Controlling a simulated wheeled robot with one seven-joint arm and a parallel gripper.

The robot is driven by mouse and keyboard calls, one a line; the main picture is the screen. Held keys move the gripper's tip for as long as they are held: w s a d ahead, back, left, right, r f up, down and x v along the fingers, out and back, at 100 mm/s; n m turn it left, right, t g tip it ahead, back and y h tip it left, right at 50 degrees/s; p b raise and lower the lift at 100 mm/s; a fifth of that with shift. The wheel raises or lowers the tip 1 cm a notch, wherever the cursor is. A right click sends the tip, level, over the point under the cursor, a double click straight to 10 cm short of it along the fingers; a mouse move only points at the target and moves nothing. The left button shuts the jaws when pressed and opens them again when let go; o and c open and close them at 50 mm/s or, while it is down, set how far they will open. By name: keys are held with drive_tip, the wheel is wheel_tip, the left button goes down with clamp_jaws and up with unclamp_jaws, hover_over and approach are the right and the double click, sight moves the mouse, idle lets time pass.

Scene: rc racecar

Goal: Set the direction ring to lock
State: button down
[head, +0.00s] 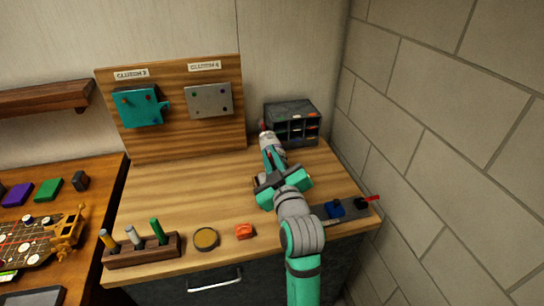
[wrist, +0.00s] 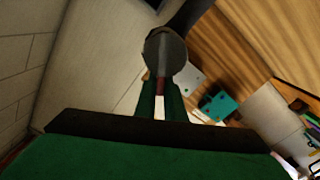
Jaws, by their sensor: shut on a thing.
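My gripper (head: 270,155) is over the back right of the workbench, in front of the small drawer cabinet. In the wrist view its two green fingers (wrist: 160,100) are shut on a tool-like thing (wrist: 166,52). That thing has a wide, round grey part beyond the fingertips, a darker grey length behind it, and a narrow reddish part between the fingers. In the head view a grey piece with a reddish end (head: 263,127) shows at the fingertips. I cannot make out a direction ring or any lock mark on it.
The workbench (head: 170,195) carries a tool rack (head: 145,250), a round tin (head: 206,239), an orange block (head: 244,231) and a grey plate with a blue part (head: 334,209). A board (head: 180,140) holds two clutch plates. The drawer cabinet (head: 293,112) is close behind my gripper; a wall is right.

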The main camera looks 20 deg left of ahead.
drive_tip(key=shift+w+d+r+m, duration=0.1)
drive_tip(key=shift+w+d+m, duration=0.05)
drive_tip(key=shift+m, duration=0.5)
drive_tip(key=shift+w+d+r+m, duration=0.1)
drive_tip(key=shift+m, duration=0.55)
drive_tip(key=shift+w+d+r+m, duration=0.1)
drive_tip(key=shift+w+d+m, duration=0.15)
drive_tip(key=shift+m, duration=0.5)
drive_tip(key=shift+w+d+m, duration=0.1)
drive_tip(key=shift+d+m, duration=0.2)
drive_tip(key=shift+m, duration=0.45)
drive_tip(key=c, duration=1.8)
unclamp_jaws()
drive_tip(key=shift+c, duration=0.2)
drive_tip(key=shift+s+d, duration=0.2)
drive_tip(key=v, duration=1)
drive_tip(key=shift+s, duration=0.2)
